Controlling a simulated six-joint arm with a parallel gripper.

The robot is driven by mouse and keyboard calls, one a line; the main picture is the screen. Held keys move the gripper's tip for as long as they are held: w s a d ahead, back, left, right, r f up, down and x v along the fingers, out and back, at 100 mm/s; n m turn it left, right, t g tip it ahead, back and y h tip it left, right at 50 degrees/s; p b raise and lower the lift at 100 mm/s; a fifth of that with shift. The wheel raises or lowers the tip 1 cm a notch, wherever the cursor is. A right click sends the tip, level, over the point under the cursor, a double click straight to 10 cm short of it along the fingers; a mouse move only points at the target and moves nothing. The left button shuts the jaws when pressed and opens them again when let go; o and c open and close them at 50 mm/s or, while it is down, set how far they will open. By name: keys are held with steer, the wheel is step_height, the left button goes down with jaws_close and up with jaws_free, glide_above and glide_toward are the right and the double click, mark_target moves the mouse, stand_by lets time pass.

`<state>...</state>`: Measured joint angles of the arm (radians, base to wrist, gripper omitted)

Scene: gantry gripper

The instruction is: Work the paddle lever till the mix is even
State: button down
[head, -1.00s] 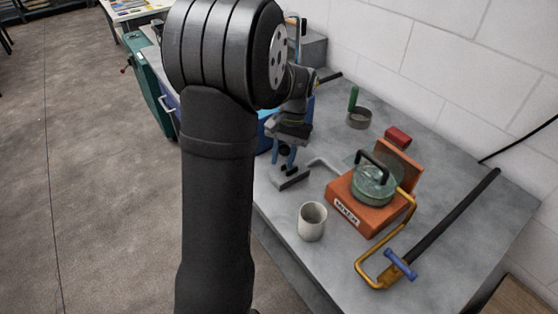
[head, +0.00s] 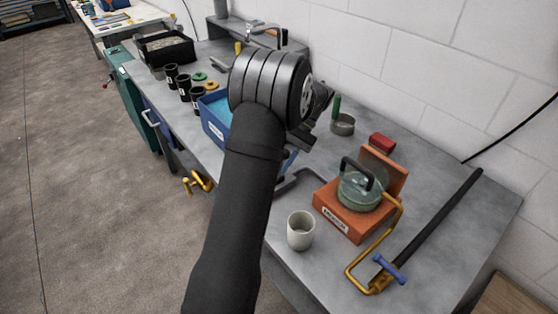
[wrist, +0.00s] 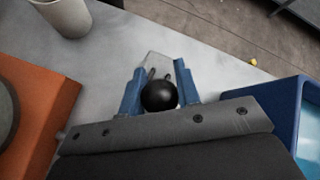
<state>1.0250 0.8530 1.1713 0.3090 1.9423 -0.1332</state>
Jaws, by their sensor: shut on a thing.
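My gripper (wrist: 160,73) shows in the wrist view with its two blue fingers on either side of a black ball knob (wrist: 160,96), shut on it. The shaft below the knob is hidden, so I cannot see what it joins. In the head view my own arm hides the fingers and knob. A blue tub (head: 212,128) with light blue contents stands behind my arm; its wall (wrist: 262,91) is at the right in the wrist view. The state of the mix cannot be told.
A pale cup (head: 300,232) stands at the bench's front edge, beside an orange box (head: 340,214) carrying a green lidded pot (head: 362,194). A yellow-framed tool with a dark bar (head: 430,232) lies right. Black cups (head: 184,85) stand beyond the tub.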

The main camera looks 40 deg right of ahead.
stand_by(0.3)
steer(key=c, duration=1.1)
jaws_free()
steer(key=d+r+m+t+h, duration=0.1)
steer(key=d+r+m+h, duration=0.1)
steer(key=d+r, duration=0.2)
steer(key=d+r+m+t+h, duration=0.1)
steer(key=d+r+m+h, duration=0.2)
steer(key=r, duration=0.6)
steer(key=shift+s+d, duration=0.15)
steer(key=shift+d, duration=0.6)
steer(key=x, duration=1.7)
steer(key=shift+w+d+f, duration=0.1)
steer(key=shift+w+f, duration=0.05)
steer(key=shift+w, duration=0.05)
jaws_close()
